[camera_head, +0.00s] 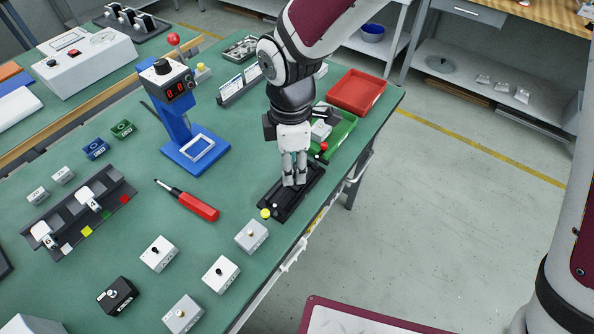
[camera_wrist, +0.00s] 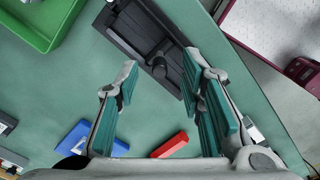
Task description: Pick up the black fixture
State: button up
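The black fixture (camera_head: 283,206) is a long dark tray lying near the right edge of the green table, partly hidden by my gripper (camera_head: 294,181). A yellow knob shows near its front end and a red one near its back end. In the wrist view the fixture (camera_wrist: 132,22) runs diagonally across the top, with a round black knob on it. My gripper (camera_wrist: 162,72) is open there, its teal-padded fingers apart. The black knob appears between the fingertips. I cannot tell whether the fingers touch the fixture.
A green tray (camera_head: 338,134) and a red tray (camera_head: 357,91) stand behind the fixture. A red screwdriver (camera_head: 196,205) and a blue stand (camera_head: 194,150) are to its left. A grey box with a knob (camera_head: 252,236) is just in front. The table edge is close on the right.

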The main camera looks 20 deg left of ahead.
jog(key=shift+f, duration=1.5)
jog(key=shift+c, duration=0.6)
grip_shut()
jog(key=shift+r, duration=0.15)
